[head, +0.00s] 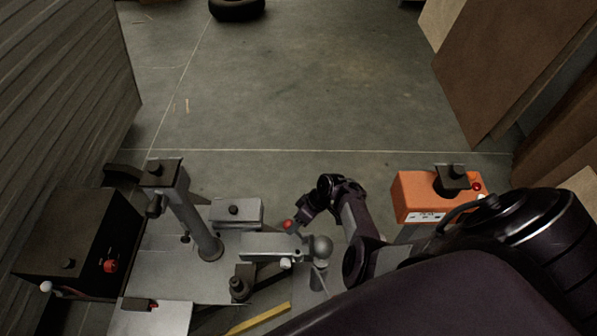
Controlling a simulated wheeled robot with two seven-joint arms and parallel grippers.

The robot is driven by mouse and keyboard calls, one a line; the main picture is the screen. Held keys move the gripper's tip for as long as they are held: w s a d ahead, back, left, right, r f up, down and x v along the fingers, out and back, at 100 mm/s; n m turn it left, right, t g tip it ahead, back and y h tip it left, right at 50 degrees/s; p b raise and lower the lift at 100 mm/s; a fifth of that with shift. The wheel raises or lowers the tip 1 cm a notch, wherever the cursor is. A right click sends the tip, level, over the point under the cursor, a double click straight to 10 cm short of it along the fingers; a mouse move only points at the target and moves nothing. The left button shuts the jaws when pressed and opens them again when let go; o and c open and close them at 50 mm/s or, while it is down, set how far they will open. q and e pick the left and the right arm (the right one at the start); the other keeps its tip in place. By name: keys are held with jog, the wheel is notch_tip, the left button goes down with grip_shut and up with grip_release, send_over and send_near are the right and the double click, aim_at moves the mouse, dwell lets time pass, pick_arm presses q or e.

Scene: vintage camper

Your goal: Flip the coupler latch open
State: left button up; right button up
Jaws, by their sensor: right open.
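The grey coupler (268,246) lies on the trailer frame in the lower middle of the head view, beside a round grey ball (319,247). A small red tip (288,225) shows just above the coupler, and it looks like the end of the latch. My right gripper (297,221) is open, with its fingers at this red tip. I cannot tell whether they touch it or are around it. The dark wrist hides part of the area. The latch's own position is too small to read. My left gripper is out of view.
A grey post (190,215) stands left of the coupler, near a dark box (80,240) with a red knob. An orange box (425,196) stands at the right. A yellow strip (258,318) lies in front.

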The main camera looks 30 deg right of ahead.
jog(key=p+v, duration=0.2)
jog(key=v, duration=0.5)
jog(key=shift+d+r, duration=0.15)
jog(key=shift+r, duration=0.05)
jog(key=shift+s, duration=0.15)
